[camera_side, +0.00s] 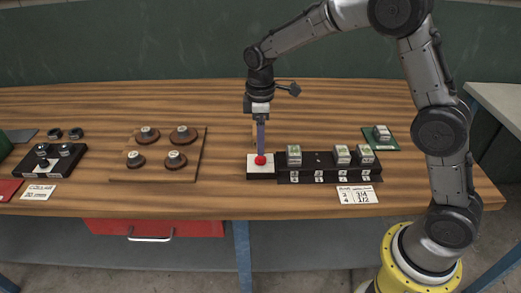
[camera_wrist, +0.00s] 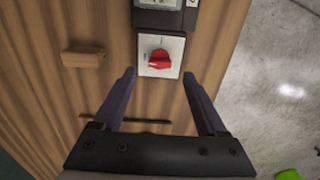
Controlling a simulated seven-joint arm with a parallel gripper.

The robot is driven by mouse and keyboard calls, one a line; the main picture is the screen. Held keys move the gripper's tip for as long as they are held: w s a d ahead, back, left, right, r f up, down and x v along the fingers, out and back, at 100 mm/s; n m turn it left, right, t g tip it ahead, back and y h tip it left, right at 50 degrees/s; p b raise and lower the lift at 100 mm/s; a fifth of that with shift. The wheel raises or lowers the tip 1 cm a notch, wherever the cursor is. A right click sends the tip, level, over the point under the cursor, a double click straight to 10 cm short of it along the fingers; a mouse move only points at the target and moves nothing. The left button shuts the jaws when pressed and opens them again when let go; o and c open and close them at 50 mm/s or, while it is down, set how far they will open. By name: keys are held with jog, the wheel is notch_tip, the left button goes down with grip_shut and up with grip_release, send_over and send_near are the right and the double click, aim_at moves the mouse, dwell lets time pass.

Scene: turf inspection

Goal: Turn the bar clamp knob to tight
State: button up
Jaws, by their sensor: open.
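In the wrist view the red knob (camera_wrist: 159,60) is on a white plate (camera_wrist: 148,71) with small dark markings too small to read. My gripper (camera_side: 261,147) points down right above the knob. In the wrist view my gripper (camera_wrist: 160,76) is open, its fingers spread wide on either side of the knob's line, with nothing between them. Whether a fingertip touches the knob cannot be told.
The black rack (camera_side: 318,177) holds several grey blocks, and a printed card (camera_side: 358,194) lies before it. A wooden board (camera_side: 150,174) with several round pieces is to the left. A green mat (camera_side: 389,145) bears one block. A small wooden block (camera_wrist: 83,58) shows in the wrist view.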

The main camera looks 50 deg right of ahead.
aim_at(260, 159)
jog(key=shift+f, duration=2.3)
grip_shut()
